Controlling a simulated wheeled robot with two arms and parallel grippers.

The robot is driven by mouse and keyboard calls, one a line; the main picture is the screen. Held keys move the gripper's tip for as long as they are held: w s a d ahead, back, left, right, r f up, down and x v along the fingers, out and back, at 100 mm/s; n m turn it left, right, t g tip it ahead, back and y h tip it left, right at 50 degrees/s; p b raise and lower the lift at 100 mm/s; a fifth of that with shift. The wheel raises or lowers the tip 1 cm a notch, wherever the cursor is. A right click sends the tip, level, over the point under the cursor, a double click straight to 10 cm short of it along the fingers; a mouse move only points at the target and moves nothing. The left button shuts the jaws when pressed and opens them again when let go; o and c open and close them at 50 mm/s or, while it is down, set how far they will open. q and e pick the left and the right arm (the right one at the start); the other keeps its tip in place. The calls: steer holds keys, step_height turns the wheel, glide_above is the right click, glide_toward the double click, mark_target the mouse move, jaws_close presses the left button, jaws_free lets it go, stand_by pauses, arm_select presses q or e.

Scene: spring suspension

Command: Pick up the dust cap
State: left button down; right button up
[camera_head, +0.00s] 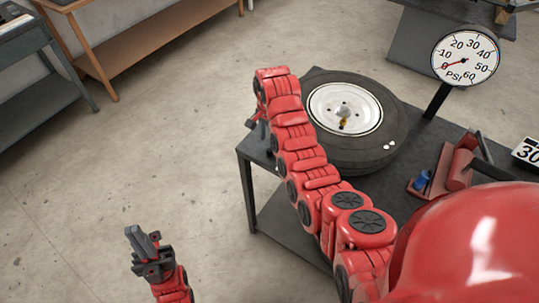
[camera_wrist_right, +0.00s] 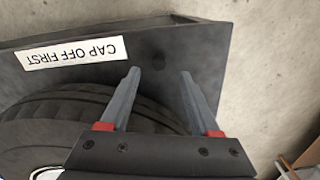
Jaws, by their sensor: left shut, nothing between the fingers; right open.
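The dust cap cannot be made out in the head view, where my right arm covers the table's left edge. My left gripper (camera_head: 142,243) is shut and empty, low over the floor at the left, away from the table.
The tyre (camera_wrist_right: 40,125) lies on the dark table (camera_head: 430,125), beside a "CAP OFF FIRST" label (camera_wrist_right: 70,53). A PSI gauge (camera_head: 465,56) stands behind it. A red holder (camera_head: 455,165), a blue piece (camera_head: 422,180) and a "30" sign (camera_head: 527,152) are at the right.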

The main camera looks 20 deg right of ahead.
mark_target(269, 150)
step_height(269, 150, down, 4)
steer(key=p, duration=0.2)
steer(key=shift+s+r+p, duration=0.1)
steer(key=shift+r+p, duration=0.1)
steer(key=shift+p, duration=0.1)
steer(key=shift+f, duration=0.65)
jaws_close()
